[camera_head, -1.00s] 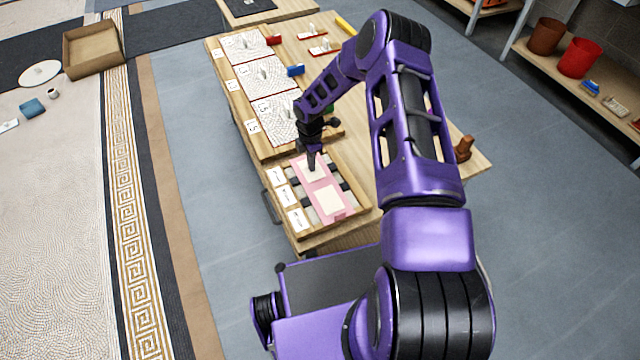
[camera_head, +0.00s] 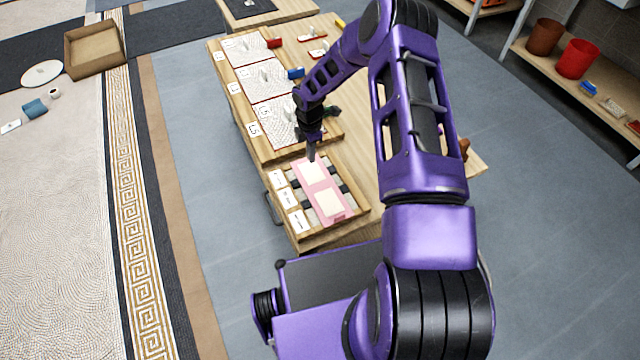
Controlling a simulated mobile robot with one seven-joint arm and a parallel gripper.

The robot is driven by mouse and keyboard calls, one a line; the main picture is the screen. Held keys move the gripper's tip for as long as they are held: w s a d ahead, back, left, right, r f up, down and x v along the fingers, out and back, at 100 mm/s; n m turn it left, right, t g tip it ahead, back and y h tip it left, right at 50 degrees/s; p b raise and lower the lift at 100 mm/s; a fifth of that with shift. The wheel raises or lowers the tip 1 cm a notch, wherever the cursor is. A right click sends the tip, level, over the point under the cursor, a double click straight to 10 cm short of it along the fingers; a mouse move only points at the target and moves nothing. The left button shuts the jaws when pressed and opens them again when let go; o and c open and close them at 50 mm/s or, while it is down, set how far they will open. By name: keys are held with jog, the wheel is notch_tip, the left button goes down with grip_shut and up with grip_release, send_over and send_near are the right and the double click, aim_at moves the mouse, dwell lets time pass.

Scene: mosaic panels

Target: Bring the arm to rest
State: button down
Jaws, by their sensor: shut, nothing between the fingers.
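My purple arm reaches out over the wooden table (camera_head: 362,221). My gripper (camera_head: 311,158) points down and is shut and empty. My upper arm hides part of the table's right side.
A wooden board (camera_head: 236,105) with several white mosaic panels lies beyond the tray. Small red and blue items (camera_head: 296,73) sit beside it. A brown object (camera_head: 464,148) stands partly hidden at the table's right edge. A shelf (camera_head: 560,75) with pots stands at right.

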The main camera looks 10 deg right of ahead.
jog(key=shift+r+p, duration=0.4)
jog(key=shift+r, duration=0.55)
